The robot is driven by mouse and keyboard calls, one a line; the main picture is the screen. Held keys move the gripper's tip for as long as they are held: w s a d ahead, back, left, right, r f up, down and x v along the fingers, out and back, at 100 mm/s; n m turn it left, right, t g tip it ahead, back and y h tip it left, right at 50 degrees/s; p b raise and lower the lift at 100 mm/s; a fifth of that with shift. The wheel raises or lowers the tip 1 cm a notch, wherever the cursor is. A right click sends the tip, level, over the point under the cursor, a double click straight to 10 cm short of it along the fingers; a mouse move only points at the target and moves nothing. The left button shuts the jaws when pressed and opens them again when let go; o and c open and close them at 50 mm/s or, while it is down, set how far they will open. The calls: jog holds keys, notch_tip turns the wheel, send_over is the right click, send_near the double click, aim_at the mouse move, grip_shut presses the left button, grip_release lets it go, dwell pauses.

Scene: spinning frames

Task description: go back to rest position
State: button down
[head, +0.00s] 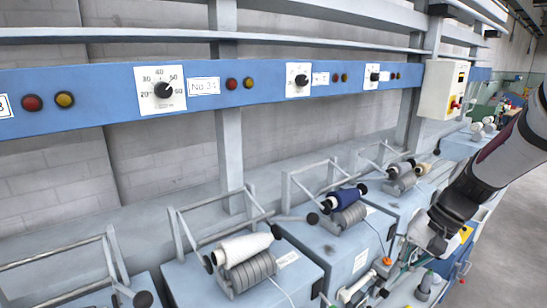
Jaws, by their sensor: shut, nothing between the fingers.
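My arm reaches in from the right edge, and my gripper (402,260) is at its lower end, at the lower right of the head view. It is shut and holds nothing. It points down and to the left, over the small parts in front of the spinning machines. The fingertips are small and hard to make out against the clutter behind them.
Blue spinning units bear a white bobbin (244,248), a dark blue bobbin (345,196) and pale bobbins farther back. A blue rail (120,97) with dials runs above. A control box (443,89) hangs at the right. Grey floor (520,245) shows at the lower right.

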jog(key=s+a+r+n+t+h, duration=0.2)
jog(key=s+a+r+n, duration=0.1)
jog(key=s+r, duration=0.4)
jog(key=s+a+r+n+t+h, duration=0.3)
jog(key=s+a+r, duration=0.2)
jog(key=s+r, duration=0.3)
jog(key=s, duration=0.2)
jog(key=shift+s+r+n, duration=0.3)
jog(key=shift+n, duration=0.1)
